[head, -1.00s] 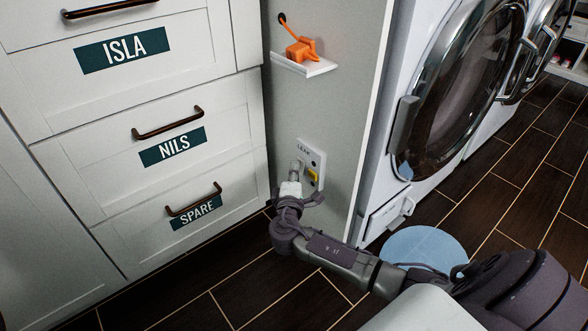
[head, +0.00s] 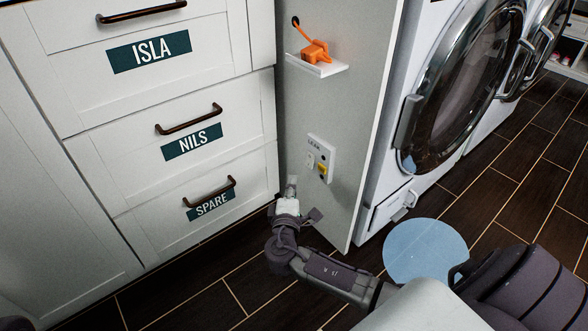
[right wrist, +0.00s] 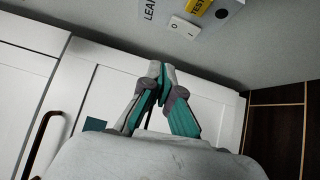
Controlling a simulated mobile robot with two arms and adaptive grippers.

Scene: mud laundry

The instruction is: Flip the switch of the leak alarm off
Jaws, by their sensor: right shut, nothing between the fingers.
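The leak alarm is a white plate (head: 320,158) on the grey side panel, marked LEAK. In the right wrist view its white rocker switch (right wrist: 184,27) shows at the top, with a 0 at the left end and a line mark at the right. Which end is pressed in, I cannot tell. My right gripper (head: 291,182) is shut and empty, below and left of the plate, apart from it. In the right wrist view the closed fingertips (right wrist: 162,70) are below the switch. My left gripper is not in view.
A yellow TEST part (right wrist: 200,6) sits beside the switch. A small shelf (head: 318,69) with an orange device (head: 314,52) is above the plate. White drawers (head: 180,175) stand left, a washer (head: 450,90) right. A light blue disc (head: 425,252) lies on the dark floor.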

